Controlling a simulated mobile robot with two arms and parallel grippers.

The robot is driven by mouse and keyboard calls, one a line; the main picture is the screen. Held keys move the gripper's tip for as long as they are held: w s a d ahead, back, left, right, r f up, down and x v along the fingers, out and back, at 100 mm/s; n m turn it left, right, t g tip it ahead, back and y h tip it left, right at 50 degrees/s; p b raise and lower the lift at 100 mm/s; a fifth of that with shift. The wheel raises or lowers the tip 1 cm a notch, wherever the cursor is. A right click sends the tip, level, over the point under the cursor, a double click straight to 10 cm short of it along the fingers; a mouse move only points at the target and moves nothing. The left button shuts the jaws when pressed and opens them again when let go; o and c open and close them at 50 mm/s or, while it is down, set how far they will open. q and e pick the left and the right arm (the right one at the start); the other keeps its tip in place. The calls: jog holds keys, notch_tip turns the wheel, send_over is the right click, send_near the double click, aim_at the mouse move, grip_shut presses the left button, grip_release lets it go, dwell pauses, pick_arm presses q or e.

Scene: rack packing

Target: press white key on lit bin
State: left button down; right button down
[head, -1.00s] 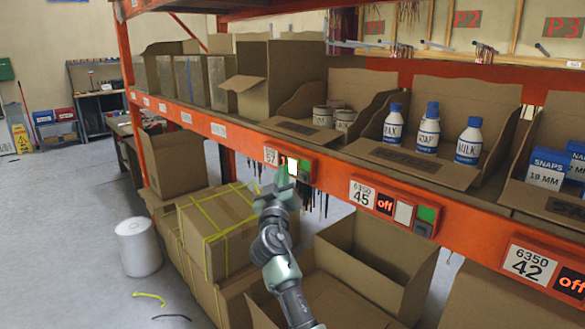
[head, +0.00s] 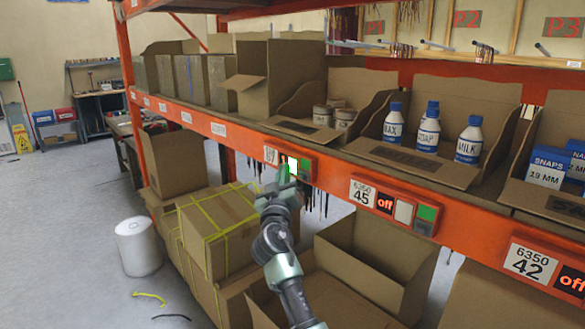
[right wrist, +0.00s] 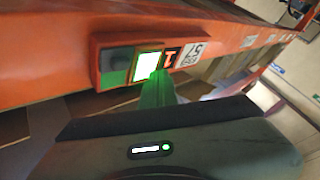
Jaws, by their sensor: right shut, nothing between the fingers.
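The lit bin's red panel (head: 307,171) is on the orange shelf beam beside the label 57. Its white key (head: 292,163) glows. In the right wrist view the white key (right wrist: 147,67) sits between a green key (right wrist: 116,77) and a display reading 1 (right wrist: 170,58). My right gripper (head: 283,174) is shut and empty just in front of the panel. In the right wrist view its green-tinted fingertips (right wrist: 156,84) overlap the lower right edge of the white key; I cannot tell whether they touch it. My left gripper is not in view.
Another panel (head: 405,211), marked 45 and reading off, is on the beam to the right; 42 (head: 529,262) is farther right. Bottles (head: 428,130) and cans stand in shelf cartons above. Open cartons (head: 375,255) and strapped boxes (head: 215,225) stand below.

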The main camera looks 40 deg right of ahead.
jog(key=shift+d, duration=0.25)
jog(key=shift+d, duration=0.4)
dwell(0.7)
jog(key=shift+a+b, duration=0.1)
jog(key=shift+b, duration=0.2)
jog(key=shift+a+b, duration=0.35)
jog(key=shift+a, duration=0.35)
jog(key=a+b, duration=0.2)
jog(key=a, duration=0.3)
jog(key=shift+s, duration=0.2)
dwell(0.7)
